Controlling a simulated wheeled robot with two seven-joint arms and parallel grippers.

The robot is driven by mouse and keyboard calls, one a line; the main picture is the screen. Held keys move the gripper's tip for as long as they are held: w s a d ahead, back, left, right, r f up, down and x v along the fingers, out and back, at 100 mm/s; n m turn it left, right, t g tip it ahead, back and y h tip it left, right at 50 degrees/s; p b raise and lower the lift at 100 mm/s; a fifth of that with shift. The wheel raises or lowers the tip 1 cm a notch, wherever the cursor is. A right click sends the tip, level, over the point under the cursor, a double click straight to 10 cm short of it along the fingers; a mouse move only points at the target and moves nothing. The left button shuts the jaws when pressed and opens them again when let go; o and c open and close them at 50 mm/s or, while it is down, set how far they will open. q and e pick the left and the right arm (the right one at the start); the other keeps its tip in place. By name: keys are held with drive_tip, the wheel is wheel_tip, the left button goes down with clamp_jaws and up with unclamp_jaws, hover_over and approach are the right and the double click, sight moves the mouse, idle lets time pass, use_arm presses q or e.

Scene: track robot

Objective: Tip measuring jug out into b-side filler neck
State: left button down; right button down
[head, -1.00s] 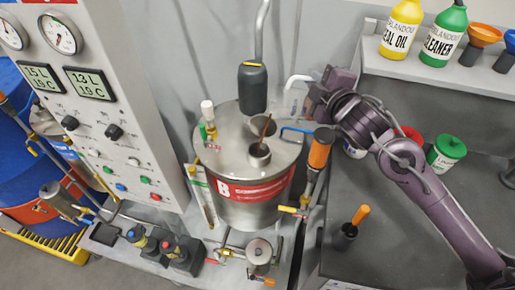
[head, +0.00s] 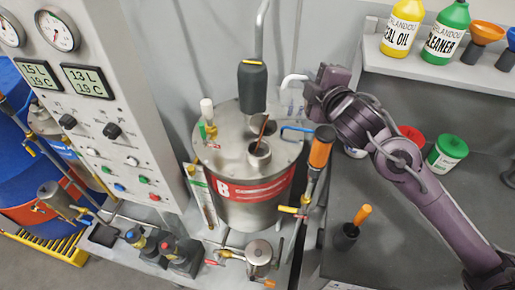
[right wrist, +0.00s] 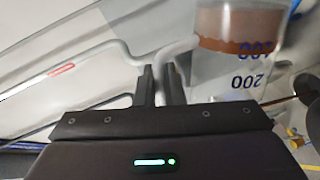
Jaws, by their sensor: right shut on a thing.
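The b-side filler neck (head: 259,155) is a short open metal pipe on the lid of the steel tank with the red B label (head: 250,190). A thin brown strip stands at its mouth; I cannot tell what it is. My right gripper (head: 309,88) is above the right rear of the lid, apart from the neck. In the right wrist view its fingers (right wrist: 160,84) are shut on the pale handle (right wrist: 180,50) of the measuring jug (right wrist: 212,84). The clear jug has blue marks and holds brown liquid. My left gripper is out of view.
A dark grey cylinder (head: 252,88) on a pipe stands behind the neck. An orange-handled tool (head: 321,146) rises at the lid's right edge. The gauge panel (head: 105,100) is at left. Bottles and funnels stand on the right shelf (head: 430,68).

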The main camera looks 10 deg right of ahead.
sight(291, 89)
drive_tip(key=shift+s+a+n+b, duration=0.1)
drive_tip(key=shift+a+n+b, duration=0.3)
drive_tip(key=shift+a+b, duration=0.4)
idle(0.9)
drive_tip(key=shift+s+a+f+n+h+b, duration=0.1)
drive_tip(key=shift+a+f+n+h+b, duration=0.1)
drive_tip(key=shift+a+n+b, duration=0.7)
drive_tip(key=shift+a+f+n+h+b, duration=0.15)
drive_tip(key=shift+a+b, duration=0.3)
drive_tip(key=shift+b, duration=0.9)
idle(0.8)
